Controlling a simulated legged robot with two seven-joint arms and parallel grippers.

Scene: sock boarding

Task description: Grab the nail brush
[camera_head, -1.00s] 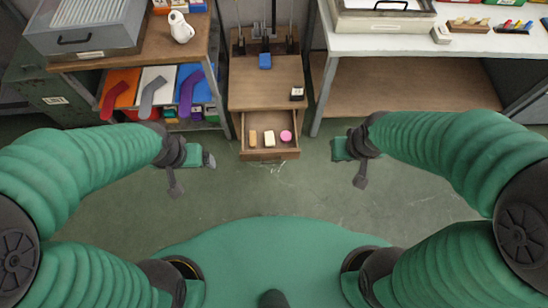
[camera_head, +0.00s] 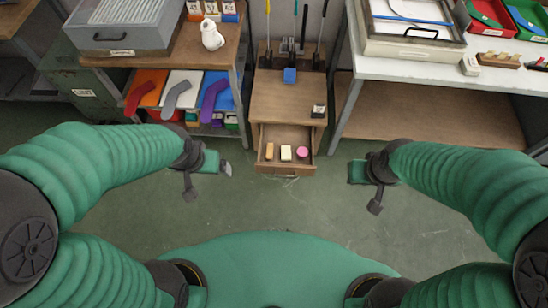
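An open wooden drawer (camera_head: 286,169) below the small wooden cabinet holds three small items: an orange-brown block (camera_head: 269,151), a cream block (camera_head: 286,153) and a pink round piece (camera_head: 302,152). The orange-brown block may be the nail brush, but no bristles can be made out at this size. My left gripper (camera_head: 207,172) is left of the drawer in the picture, and my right gripper (camera_head: 366,184) is right of it. Both are apart from the drawer, with nothing visible held. Their finger gaps cannot be made out.
A left shelf unit (camera_head: 150,75) carries a grey case (camera_head: 112,32), a white jug (camera_head: 212,34) and coloured sock shapes (camera_head: 178,92). A white-topped bench (camera_head: 400,65) stands right. Floor before the drawer is clear.

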